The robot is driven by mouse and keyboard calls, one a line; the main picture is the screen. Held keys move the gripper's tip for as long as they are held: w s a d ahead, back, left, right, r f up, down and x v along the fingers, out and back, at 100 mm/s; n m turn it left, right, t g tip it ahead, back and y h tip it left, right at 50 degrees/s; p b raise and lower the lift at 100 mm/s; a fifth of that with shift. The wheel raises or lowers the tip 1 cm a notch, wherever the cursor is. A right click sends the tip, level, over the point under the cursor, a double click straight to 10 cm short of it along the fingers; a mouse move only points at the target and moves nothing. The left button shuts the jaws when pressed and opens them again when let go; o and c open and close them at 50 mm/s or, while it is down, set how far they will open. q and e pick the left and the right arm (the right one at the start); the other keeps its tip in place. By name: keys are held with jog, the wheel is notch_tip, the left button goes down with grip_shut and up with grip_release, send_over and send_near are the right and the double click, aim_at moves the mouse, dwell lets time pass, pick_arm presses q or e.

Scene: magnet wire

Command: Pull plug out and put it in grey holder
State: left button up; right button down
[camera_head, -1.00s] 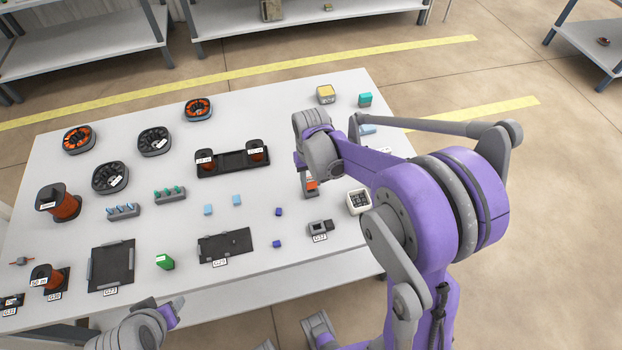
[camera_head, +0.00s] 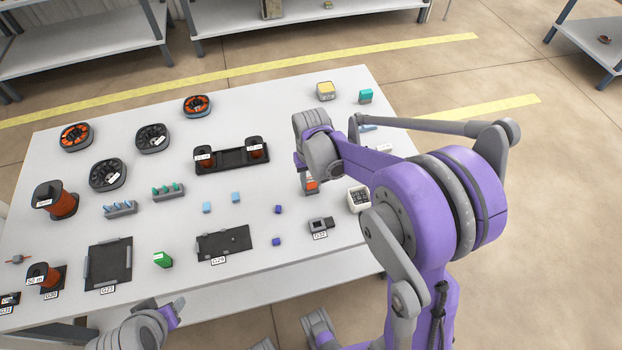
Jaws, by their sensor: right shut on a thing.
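My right gripper (camera_head: 304,176) points down over the right part of the table. It is shut on a small orange-red piece (camera_head: 311,186), which shows just below it; my wrist hides most of the piece, and I cannot tell whether it is the plug. A small grey holder (camera_head: 320,224) with a dark opening, labelled G32, stands nearer the front, below the gripper in the picture. Two more grey holders hold upright pieces: one blue (camera_head: 121,210), one green (camera_head: 168,194). My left gripper (camera_head: 172,317) is at the table's front edge, away from these; its jaw opening is unclear.
A white box (camera_head: 358,199) stands right of the gripper. Small blue cubes (camera_head: 277,241), a dark plate (camera_head: 224,244), a black tray with spools (camera_head: 230,161) and round orange-black coils (camera_head: 76,137) lie around. Yellow (camera_head: 326,91) and teal (camera_head: 365,96) blocks stand at the back right.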

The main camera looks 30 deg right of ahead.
jog(key=shift+f, duration=0.15)
jog(key=shift+c, duration=2.3)
grip_release()
jog(key=shift+r+p, duration=1.55)
jog(key=shift+r, duration=1)
notch_tip(320, 180, up, 11)
jog(key=shift+p, duration=0.4)
jog(key=shift+f, duration=0.1)
